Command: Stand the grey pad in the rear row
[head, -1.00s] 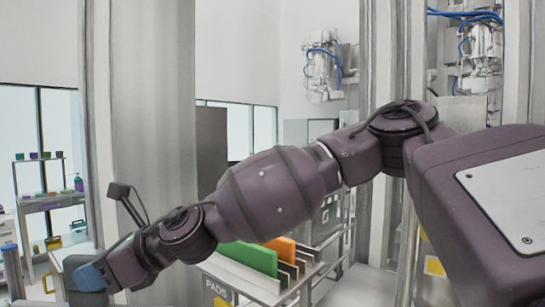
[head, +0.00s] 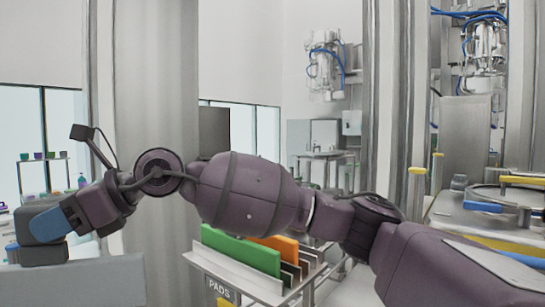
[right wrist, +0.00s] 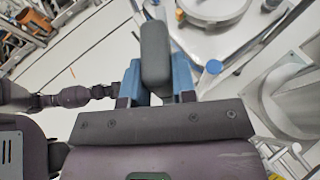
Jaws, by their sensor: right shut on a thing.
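The rack (head: 232,282), labelled PADS, is at the bottom centre. A green pad (head: 240,250) and an orange pad (head: 283,246) stand in it, partly behind my right forearm.
Steel equipment (head: 490,215) with yellow and blue parts stands at the right. A tall grey column (head: 150,110) rises behind my right arm. A shelf with small items (head: 45,170) is at the far left. Pale floor shows right of the rack.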

